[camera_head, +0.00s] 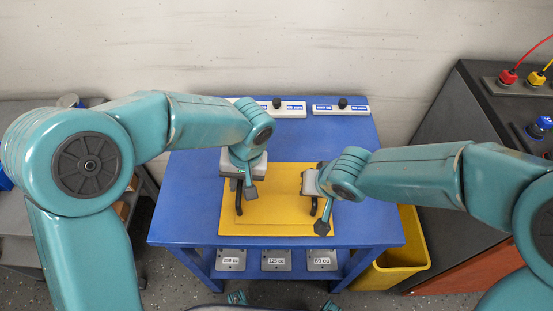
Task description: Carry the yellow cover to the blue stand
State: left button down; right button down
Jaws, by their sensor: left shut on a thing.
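The yellow cover (275,200) is a flat panel with a black handle near each side. It is over the top of the blue stand (190,195), within its edges; I cannot tell whether it rests on it or hangs just above. My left gripper (242,188) is at the cover's left handle (238,206) and is shut on it; the jaws partly hide the handle. My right gripper (318,207) is at the right handle, which shows as a short black piece beside its finger. Its hold there is unclear.
Two white strips with black knobs (342,105) lie along the stand's back edge. Labelled grey plates (276,261) sit on its lower shelf. A yellow bin (393,270) stands at the right, beside a dark cabinet (440,128). A grey bench (15,222) is at the left.

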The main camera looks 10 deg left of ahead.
pick_arm(q)
jog(key=c, duration=1.1)
grip_release()
pick_arm(e)
jog(key=c, duration=1.1)
grip_release()
pick_arm(q)
jog(key=shift+o, duration=0.2)
jog(key=shift+d+r, duration=0.1)
jog(key=shift+r, duration=0.3)
notch_tip(320, 180, up, 11)
jog(key=d, duration=0.2)
pick_arm(e)
jog(key=v, duration=1.2)
pick_arm(q)
jog(key=shift+d+f, duration=0.1)
jog(key=shift+d, duration=0.05)
pick_arm(e)
jog(key=shift+s+d+f, duration=0.1)
jog(key=shift+s, duration=0.05)
